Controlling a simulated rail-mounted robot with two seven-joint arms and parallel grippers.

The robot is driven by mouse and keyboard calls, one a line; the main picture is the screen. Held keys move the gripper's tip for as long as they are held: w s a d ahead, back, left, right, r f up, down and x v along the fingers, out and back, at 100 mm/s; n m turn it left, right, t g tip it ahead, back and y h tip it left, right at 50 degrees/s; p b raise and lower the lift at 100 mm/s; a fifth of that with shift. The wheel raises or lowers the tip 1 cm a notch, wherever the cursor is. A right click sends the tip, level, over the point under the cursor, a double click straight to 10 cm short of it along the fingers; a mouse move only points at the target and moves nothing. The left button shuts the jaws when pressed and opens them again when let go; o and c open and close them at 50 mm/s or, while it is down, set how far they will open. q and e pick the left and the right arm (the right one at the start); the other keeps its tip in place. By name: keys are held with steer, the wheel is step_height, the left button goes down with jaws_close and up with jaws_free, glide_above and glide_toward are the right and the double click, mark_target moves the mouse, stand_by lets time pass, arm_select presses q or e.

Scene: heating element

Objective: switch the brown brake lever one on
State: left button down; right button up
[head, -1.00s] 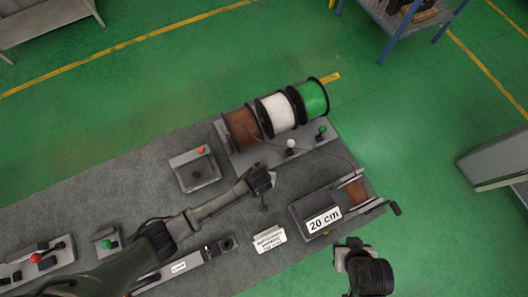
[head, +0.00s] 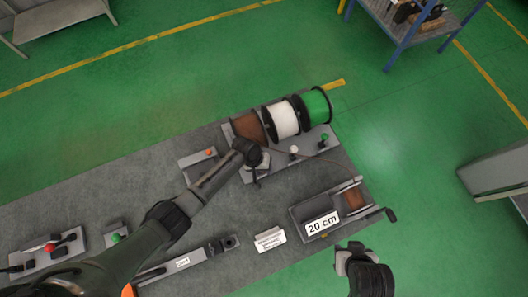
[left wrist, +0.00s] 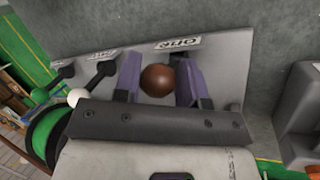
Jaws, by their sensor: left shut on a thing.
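The brown brake lever's round knob (left wrist: 157,80) shows in the left wrist view between the two purple fingers of my left gripper (left wrist: 158,76), which is shut on it. In the head view my left gripper (head: 256,165) is at the spool stand's front edge, below the brown spool (head: 249,126), and hides the brown lever. The white lever (head: 294,150) and green lever (head: 325,137) stand to its right; the white knob (left wrist: 76,97) also shows in the left wrist view. My right gripper (head: 350,258) is away from the levers, at the lower right; its jaw state is unclear.
The white spool (head: 283,119) and green spool (head: 316,105) sit behind the levers. A crank winder with a "20 cm" label (head: 322,223) and a small sign (head: 269,239) stand nearer on the grey table. A box with an orange button (head: 210,153) is left of the gripper.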

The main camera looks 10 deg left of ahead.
stand_by(0.3)
arm_select(q)
steer(key=c, duration=0.7)
jaws_free()
steer(key=shift+c, duration=0.2)
steer(key=shift+w+r, duration=0.1)
steer(key=v, duration=1.3)
steer(key=shift+w+a+r, duration=0.15)
steer(key=shift+a+r, duration=0.1)
